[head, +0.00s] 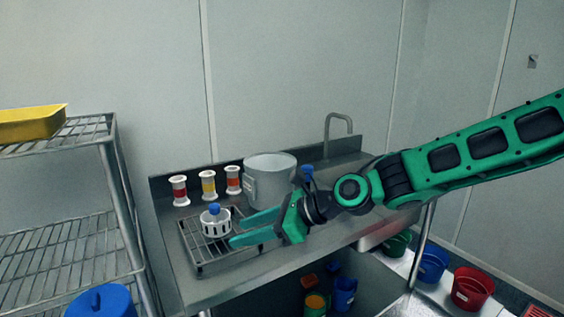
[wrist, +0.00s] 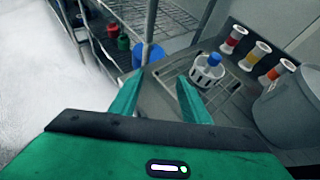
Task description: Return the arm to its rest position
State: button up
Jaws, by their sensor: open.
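My green arm reaches in from the right in the head view. My gripper (head: 250,228) is open and empty over the front part of the steel sink table (head: 220,285), with its fingers pointing left. In the wrist view the two green fingers (wrist: 158,100) are apart with nothing between them. A white slotted sifter with a blue knob (head: 215,222) stands upright on a wire rack (head: 190,238), just beyond the fingers. It also shows in the wrist view (wrist: 208,72), past the right finger.
A large grey pot (head: 268,182) stands behind my gripper. Three white-capped jars with coloured bands (head: 208,184) line the table's back edge. A wire shelf (head: 60,255) with a yellow tray (head: 30,123) is at the left. Coloured buckets (head: 472,290) stand at lower right.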

jog(key=d+f+n+h, duration=0.4)
jog(key=d+f+h, duration=0.1)
jog(key=d+f, duration=0.6)
jog(key=s+d+f+n+h, duration=0.2)
jog(key=d+n+h, duration=0.15)
jog(key=d, duration=1.15)
jog(key=s+d+r+n+g+h, duration=0.1)
jog(key=s+d+r+n+h, duration=0.1)
jog(key=s+d, duration=0.45)
jog(key=s+d+r+n+g+h, duration=0.15)
jog(key=s+d, duration=0.25)
jog(key=d, duration=0.5)
jog(key=s+d+r+n, duration=0.1)
jog(key=s+d, duration=0.2)
jog(key=s, duration=0.3)
jog(key=s+d+r+n, duration=0.1)
jog(key=s+d+r, duration=0.1)
jog(key=s+d, duration=0.2)
jog(key=s, duration=0.3)
jog(key=shift+s+n, duration=0.15)
jog(key=shift+n, duration=0.15)
jog(key=shift+g, duration=0.25)
